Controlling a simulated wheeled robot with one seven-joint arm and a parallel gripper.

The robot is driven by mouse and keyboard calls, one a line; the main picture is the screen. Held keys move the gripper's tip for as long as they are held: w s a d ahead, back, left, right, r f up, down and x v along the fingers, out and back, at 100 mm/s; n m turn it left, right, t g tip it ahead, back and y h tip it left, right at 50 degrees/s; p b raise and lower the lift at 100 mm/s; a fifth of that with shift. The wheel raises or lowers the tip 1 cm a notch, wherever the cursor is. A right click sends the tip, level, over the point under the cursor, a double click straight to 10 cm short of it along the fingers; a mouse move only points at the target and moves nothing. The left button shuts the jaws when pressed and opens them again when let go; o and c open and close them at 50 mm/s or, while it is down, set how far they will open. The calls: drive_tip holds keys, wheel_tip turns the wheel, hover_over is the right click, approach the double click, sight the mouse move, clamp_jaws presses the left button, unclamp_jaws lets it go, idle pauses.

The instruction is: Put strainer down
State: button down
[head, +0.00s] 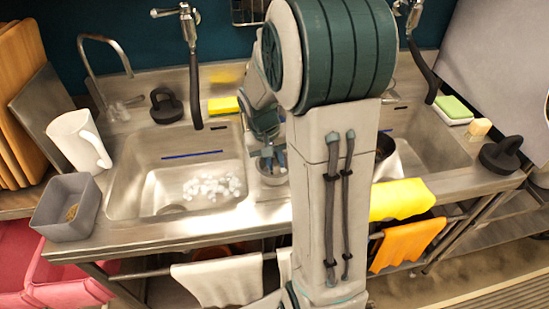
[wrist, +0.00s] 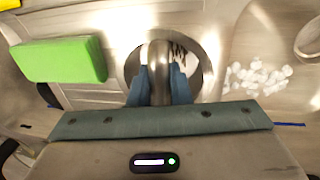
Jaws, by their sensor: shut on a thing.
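My gripper (wrist: 158,88) is shut on a grey metal handle (wrist: 159,62), which runs upright between the blue fingertips in the wrist view. The handle appears to belong to the strainer, a round metal thing (wrist: 211,55) with a pale inside and dark marks, seen just behind the fingers. In the head view my gripper (head: 268,153) is above the counter strip between the two sinks, partly behind my arm. A small round metal vessel (head: 273,176) shows right under it. I cannot tell whether the strainer touches the counter.
The left sink (head: 150,175) holds white foamy bits (head: 212,187). A grey box (head: 67,208) and a white jug (head: 80,140) stand left of it. The right sink (head: 425,140) is partly hidden by my arm.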

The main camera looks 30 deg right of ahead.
drive_tip(key=shift+w+a+f, duration=0.1)
drive_tip(key=shift+f, duration=0.2)
drive_tip(key=c, duration=1.3)
unclamp_jaws()
drive_tip(key=shift+c, duration=0.2)
drive_tip(key=shift+r, duration=0.15)
drive_tip(key=shift+r, duration=0.2)
wheel_tip(320, 180, up, 10)
drive_tip(key=a, duration=0.2)
drive_tip(key=s+a+n+t+y, duration=0.1)
drive_tip(key=s+a, duration=0.3)
drive_tip(key=s, duration=0.3)
drive_tip(key=s+a+n+t+y, duration=0.1)
drive_tip(key=s+a, duration=0.3)
drive_tip(key=s, duration=0.4)
drive_tip(key=shift+a+n+t, duration=0.2)
drive_tip(key=shift+n+t, duration=0.4)
drive_tip(key=shift+t, duration=0.2)
